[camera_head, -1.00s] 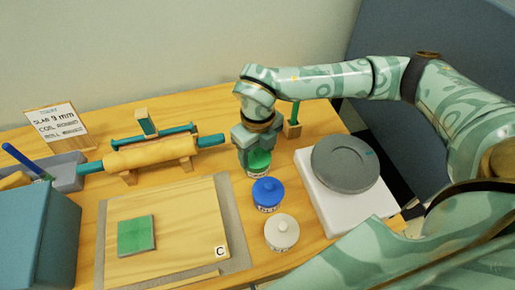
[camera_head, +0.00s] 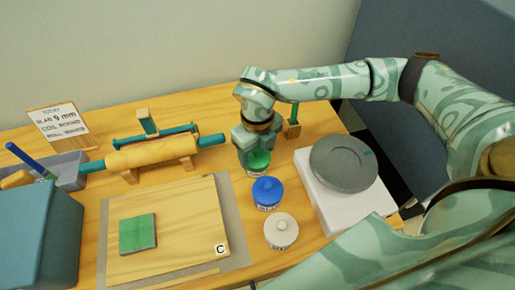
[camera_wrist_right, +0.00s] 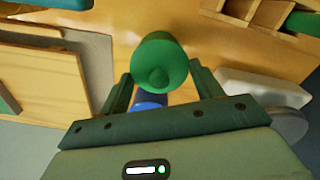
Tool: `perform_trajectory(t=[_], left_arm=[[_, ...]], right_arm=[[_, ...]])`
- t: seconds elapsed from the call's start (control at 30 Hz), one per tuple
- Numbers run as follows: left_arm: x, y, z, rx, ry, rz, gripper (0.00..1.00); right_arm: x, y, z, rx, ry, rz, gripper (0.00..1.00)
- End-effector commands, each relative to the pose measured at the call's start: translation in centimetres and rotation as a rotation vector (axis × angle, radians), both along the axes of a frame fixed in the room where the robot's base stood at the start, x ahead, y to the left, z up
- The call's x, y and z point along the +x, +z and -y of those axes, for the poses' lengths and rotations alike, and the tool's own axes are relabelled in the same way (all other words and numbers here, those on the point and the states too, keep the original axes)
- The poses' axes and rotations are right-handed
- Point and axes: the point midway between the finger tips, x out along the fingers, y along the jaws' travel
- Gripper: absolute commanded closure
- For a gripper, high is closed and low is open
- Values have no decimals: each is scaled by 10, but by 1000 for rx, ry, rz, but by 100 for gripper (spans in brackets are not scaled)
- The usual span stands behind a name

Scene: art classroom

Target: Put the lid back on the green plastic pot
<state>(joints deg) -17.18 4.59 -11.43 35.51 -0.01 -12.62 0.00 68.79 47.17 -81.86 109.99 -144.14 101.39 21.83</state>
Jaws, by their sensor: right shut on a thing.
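The green plastic pot (camera_head: 258,172) stands on the table behind the blue pot, with only a strip of its pale label showing. My right gripper (camera_head: 258,152) points down right over it, shut on the green lid (camera_head: 259,160). In the right wrist view the round green lid (camera_wrist_right: 160,55) with its knob shows between the two fingers. The lid is at the pot's mouth; I cannot tell whether it is fully seated. My left gripper is out of view.
A blue-lidded pot (camera_head: 267,191) and a white-lidded pot (camera_head: 281,230) stand in front. A grey wheel (camera_head: 343,162) on a white base (camera_head: 374,205) is to the right. A rolling pin (camera_head: 150,153) and a board (camera_head: 185,215) with a green tile are left.

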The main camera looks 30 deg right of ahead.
Motion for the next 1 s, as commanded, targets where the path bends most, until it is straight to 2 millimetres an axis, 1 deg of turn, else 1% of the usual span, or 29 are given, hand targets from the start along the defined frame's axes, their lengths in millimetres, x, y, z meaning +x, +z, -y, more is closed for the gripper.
perform_trajectory(t=[0.43,0.47,0.5,0.53,0.73,0.77,0.8,1.0], left_arm=[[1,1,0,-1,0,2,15],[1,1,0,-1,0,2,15],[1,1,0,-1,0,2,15],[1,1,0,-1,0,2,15],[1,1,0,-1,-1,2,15],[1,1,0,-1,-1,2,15],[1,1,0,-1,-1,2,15],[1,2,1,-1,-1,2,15]], right_arm=[[0,0,0,0,1,0,56],[0,0,0,0,1,0,27],[0,0,0,0,1,0,16],[0,0,0,0,1,0,10],[0,0,0,0,1,0,10],[0,0,0,0,1,0,1],[0,0,0,0,1,0,0],[0,0,0,0,1,0,0]])
